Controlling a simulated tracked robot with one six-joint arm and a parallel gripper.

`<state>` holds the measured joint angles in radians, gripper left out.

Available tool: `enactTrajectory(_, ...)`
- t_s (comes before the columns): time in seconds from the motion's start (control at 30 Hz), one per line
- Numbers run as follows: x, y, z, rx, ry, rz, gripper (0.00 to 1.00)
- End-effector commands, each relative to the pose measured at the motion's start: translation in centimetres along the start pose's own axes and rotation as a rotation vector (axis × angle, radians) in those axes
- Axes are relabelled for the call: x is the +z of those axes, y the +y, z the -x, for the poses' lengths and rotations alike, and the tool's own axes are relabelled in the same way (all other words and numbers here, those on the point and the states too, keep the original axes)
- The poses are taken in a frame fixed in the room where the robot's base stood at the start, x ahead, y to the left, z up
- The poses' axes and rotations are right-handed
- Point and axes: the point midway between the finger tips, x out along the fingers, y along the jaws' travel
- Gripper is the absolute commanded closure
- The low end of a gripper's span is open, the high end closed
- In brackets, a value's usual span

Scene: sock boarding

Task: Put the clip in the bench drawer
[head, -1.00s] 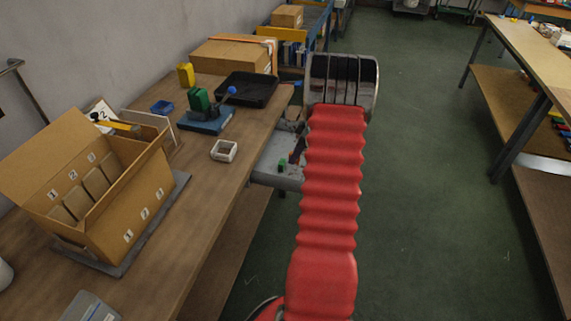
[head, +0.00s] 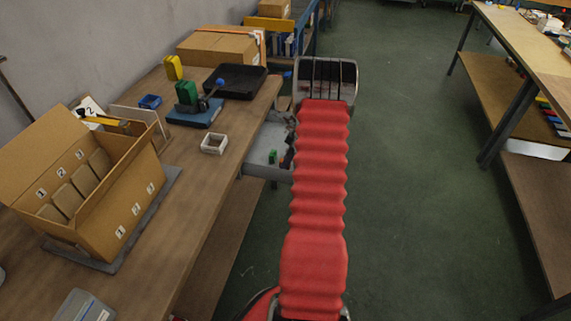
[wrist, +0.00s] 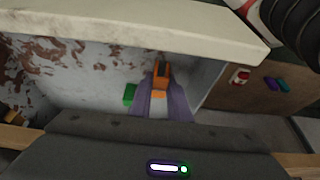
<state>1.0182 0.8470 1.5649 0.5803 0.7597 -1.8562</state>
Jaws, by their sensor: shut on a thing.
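The clip (wrist: 161,72), orange with a dark middle, is between the purple-grey fingers of my gripper (wrist: 162,92) in the wrist view. The gripper is shut on it. Both are over the open bench drawer (wrist: 85,85), whose pale floor has rusty brown patches. I cannot tell how high the clip is above that floor. In the head view the drawer (head: 258,148) sticks out from the bench's right side.
A small green block (wrist: 129,95) lies in the drawer beside the gripper. On the bench are a cardboard box (head: 115,195), a black tray (head: 237,82) and a small white dish (head: 214,143). The green floor to the right is clear.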

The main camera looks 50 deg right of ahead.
Motion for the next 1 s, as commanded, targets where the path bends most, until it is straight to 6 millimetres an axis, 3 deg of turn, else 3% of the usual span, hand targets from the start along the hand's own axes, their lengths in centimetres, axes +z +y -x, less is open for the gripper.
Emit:
enactTrajectory(0.43, 0.43, 0.05, -0.82, 0.001, 0.000, 0.000, 1.00)
enactTrajectory(0.47, 0.42, 0.06, -0.81, 0.002, 0.000, 0.000, 0.82)
enactTrajectory(0.7, 0.43, 0.06, -0.78, 0.002, 0.000, -0.001, 0.65)
enactTrajectory(1.0, 0.39, 0.08, -0.64, 0.002, 0.000, -0.001, 0.65)
